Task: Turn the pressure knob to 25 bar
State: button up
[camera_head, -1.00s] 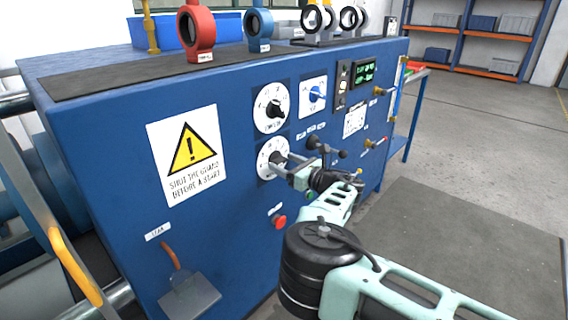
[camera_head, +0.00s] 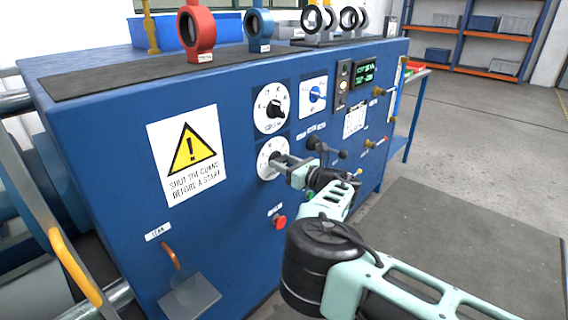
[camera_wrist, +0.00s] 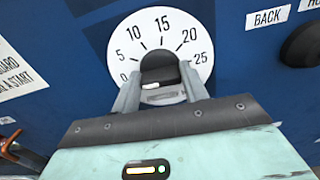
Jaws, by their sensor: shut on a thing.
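The pressure knob is a dark knob (camera_wrist: 158,68) in the middle of a white round dial (camera_wrist: 140,35) marked 0, 5, 10, 15, 20 and 25. In the wrist view my gripper (camera_wrist: 160,90) has one finger on each side of the knob and is shut on it. A short white mark shows on the knob's near face; which number the knob points to is hard to tell. In the head view this dial (camera_head: 264,163) is the lower of two white dials on the blue panel. My gripper (camera_head: 283,161) reaches it from the right and covers part of it.
Above is another dial with a black knob (camera_head: 275,108), and beside it a blue selector (camera_head: 316,93). A green-lit display (camera_head: 364,71) is farther right. A black lever (camera_head: 325,146) stands close by my gripper. A red button (camera_head: 280,222) is below.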

jog(key=m, duration=0.4)
jog(key=shift+w+m, duration=0.1)
jog(key=shift+m, duration=0.2)
jog(key=m, duration=0.4)
jog(key=shift+d, duration=0.1)
jog(key=m, duration=0.9)
jog(key=shift+f+m, duration=0.15)
jog(key=shift+m, duration=0.15)
jog(key=m, duration=0.3)
jog(key=shift+f+m, duration=0.1)
jog(key=shift+m, duration=0.2)
jog(key=m, duration=0.4)
jog(key=shift+m+b, duration=0.3)
jog(key=shift+b, duration=0.1)
jog(key=shift+f+m+b, duration=0.2)
jog(key=shift+m+b, duration=0.4)
jog(key=shift+m, duration=3.8)
